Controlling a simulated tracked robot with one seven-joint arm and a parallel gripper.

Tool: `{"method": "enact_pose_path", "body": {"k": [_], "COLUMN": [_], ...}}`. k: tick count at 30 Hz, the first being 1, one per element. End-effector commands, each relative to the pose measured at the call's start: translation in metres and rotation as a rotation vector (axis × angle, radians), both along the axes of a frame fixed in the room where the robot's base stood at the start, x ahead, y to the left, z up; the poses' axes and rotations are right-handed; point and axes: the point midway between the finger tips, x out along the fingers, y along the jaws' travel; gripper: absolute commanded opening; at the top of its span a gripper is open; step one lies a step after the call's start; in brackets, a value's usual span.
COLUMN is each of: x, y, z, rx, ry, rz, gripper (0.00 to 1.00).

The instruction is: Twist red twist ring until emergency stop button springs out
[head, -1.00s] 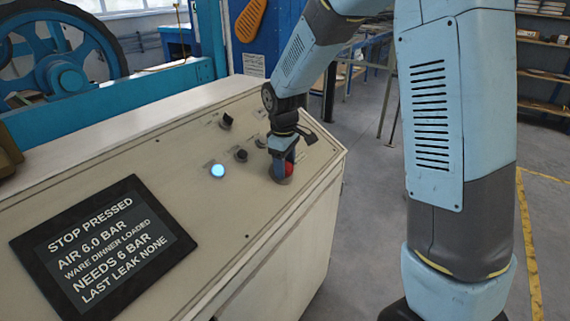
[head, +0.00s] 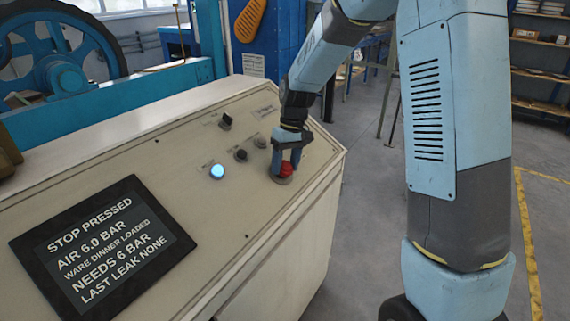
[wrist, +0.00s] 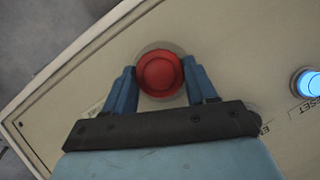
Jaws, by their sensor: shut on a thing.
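The red emergency stop button with its red twist ring (head: 286,169) sits near the right end of the sloped cream panel. In the wrist view the red ring (wrist: 160,73) shows as a round cap on a pale round base. My gripper (head: 287,163) is over it from above, with one blue finger on each side of the ring, and is shut on it. In the wrist view the fingers (wrist: 161,84) flank the ring's lower half. The exact finger contact is hard to see. The display screen (head: 104,243) reads "STOP PRESSED".
A lit blue-white button (head: 217,171) and dark knobs (head: 240,155) are to the left of the red button. A black switch (head: 225,121) is farther back. The panel's right edge is close beside the red button.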

Motion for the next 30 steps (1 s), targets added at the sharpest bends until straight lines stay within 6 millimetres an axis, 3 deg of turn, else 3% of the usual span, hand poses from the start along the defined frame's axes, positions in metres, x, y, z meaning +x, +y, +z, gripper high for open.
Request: {"method": "enact_pose_path", "body": {"k": [23,24,30], "x": [0.0012,0.0012,0.0008], "y": [0.0002,0.0001,-0.0002], "z": [0.0000,0.0000,-0.0002], "rx": [0.039,0.039,0.038], "ry": [0.045,0.045,0.047], "rz": [-0.103,-0.103,-0.103], "gripper": [0.26,0.58,0.78]}}
